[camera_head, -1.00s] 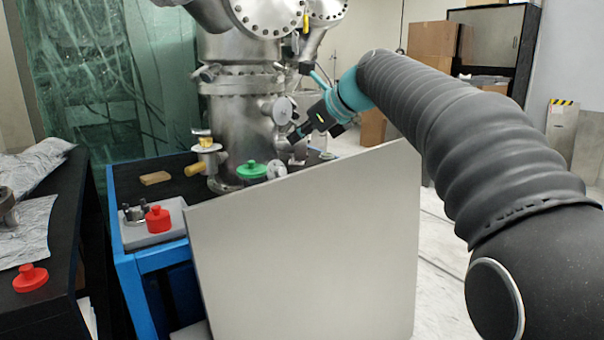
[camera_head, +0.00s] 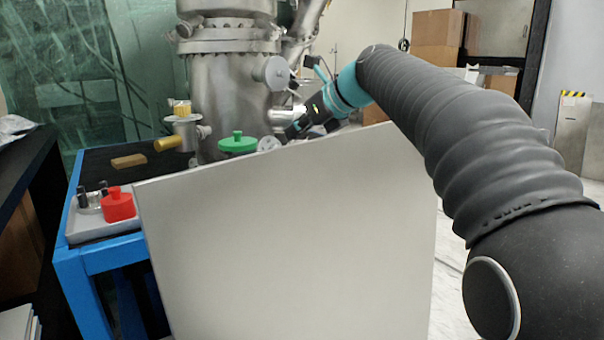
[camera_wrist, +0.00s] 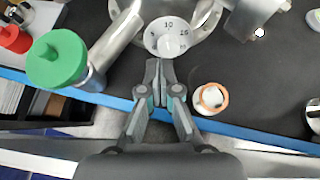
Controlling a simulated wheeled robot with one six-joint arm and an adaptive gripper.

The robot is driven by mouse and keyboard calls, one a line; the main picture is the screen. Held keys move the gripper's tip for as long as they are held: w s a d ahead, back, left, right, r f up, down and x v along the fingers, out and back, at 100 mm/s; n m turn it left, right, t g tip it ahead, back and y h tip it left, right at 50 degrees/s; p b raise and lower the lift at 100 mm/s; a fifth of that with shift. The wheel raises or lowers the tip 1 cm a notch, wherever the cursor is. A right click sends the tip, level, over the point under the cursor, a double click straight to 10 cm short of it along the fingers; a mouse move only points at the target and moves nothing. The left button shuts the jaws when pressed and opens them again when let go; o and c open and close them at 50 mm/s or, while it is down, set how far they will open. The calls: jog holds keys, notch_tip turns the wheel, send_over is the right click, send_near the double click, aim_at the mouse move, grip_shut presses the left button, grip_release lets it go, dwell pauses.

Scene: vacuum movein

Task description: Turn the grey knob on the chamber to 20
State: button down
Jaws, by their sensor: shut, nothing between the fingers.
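The grey knob (camera_wrist: 172,45) sits on a round pale dial (camera_wrist: 167,27) on the chamber, at the top middle of the wrist view. The numbers 5, 10 and 15 seem to show around it, with 10 at the top; I cannot make out 20. My gripper (camera_wrist: 160,68) is shut and empty, its tips just below the dial's near edge in the picture. I cannot tell whether they touch it. In the head view my gripper (camera_head: 291,131) is beside the steel chamber (camera_head: 230,100), partly hidden behind the pale panel.
A green capped part (camera_wrist: 57,58) stands left of my gripper. An orange-rimmed round part (camera_wrist: 210,98) lies close on its right. A large pale panel (camera_head: 290,240) stands in front of the blue-framed bench (camera_head: 98,257). A red part (camera_head: 118,205) sits on a grey tray.

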jog(key=w+a, duration=0.1)
jog(key=w+a+f, duration=0.1)
jog(key=w+a, duration=0.1)
jog(key=a, duration=0.1)
jog(key=shift+w+f+p, duration=0.1)
jog(key=shift+f+p, duration=0.15)
jog(key=shift+p, duration=0.15)
jog(key=shift+w+a+f+p, duration=0.35)
jog(key=shift+w+a+p, duration=0.05)
jog(key=shift+w+p, duration=0.05)
jog(key=shift+f, duration=0.2)
jog(key=shift+w+d+r+p, duration=0.25)
jog(key=shift+w+d+p, duration=0.35)
jog(key=shift+p, duration=1.8)
jog(key=shift+w+d+f+p, duration=0.15)
jog(key=shift+w+p, duration=0.15)
jog(key=shift+p, duration=0.65)
jog(key=shift+w+d+f+p, duration=0.1)
jog(key=shift+f+p, duration=0.05)
jog(key=shift+p, duration=0.2)
